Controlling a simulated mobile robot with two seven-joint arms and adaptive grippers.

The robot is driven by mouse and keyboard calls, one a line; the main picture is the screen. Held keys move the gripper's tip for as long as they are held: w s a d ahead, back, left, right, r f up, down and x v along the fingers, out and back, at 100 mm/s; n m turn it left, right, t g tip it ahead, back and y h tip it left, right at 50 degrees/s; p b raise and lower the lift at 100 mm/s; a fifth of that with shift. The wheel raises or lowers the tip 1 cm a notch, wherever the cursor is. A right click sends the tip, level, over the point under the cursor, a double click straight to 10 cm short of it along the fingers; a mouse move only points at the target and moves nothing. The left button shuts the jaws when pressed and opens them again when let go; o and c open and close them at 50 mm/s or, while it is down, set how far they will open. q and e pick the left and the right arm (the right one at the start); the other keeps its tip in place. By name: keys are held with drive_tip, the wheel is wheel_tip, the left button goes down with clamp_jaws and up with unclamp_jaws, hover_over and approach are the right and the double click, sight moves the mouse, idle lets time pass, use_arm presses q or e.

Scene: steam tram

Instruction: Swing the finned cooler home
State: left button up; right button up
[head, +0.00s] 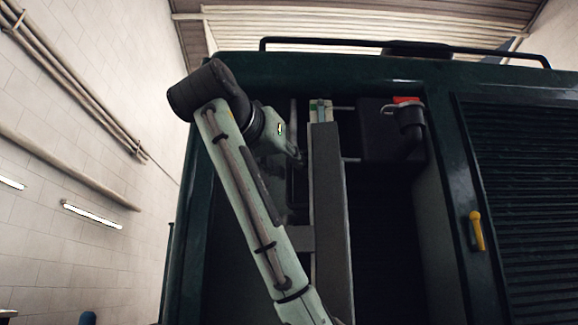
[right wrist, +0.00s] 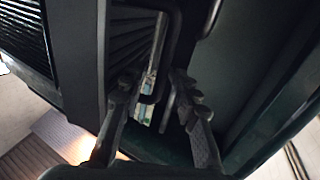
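The finned cooler (head: 333,210) stands nearly edge-on in the open bay of the dark green tram body, seen as a tall grey slab. In the right wrist view its dark fins (right wrist: 130,42) fill the upper left, with a black bar handle (right wrist: 174,45) beside them. My right gripper (head: 293,158) is at the cooler's left side, partly hidden by my own arm. In the wrist view the right gripper (right wrist: 155,90) has its fingers apart, with the handle's lower end between or just beyond them. Contact cannot be told. My left gripper is not in view.
A black box (head: 375,135) with a red part (head: 407,100) and a hooked fitting sits right of the cooler, high in the bay. A louvred panel (head: 525,190) and yellow handle (head: 477,230) lie further right. A dark gap lies between cooler and right bay wall.

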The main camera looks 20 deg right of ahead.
drive_tip(key=shift+w+d, duration=0.15)
drive_tip(key=shift+w, duration=0.05)
drive_tip(key=shift+c, duration=0.4)
clamp_jaws()
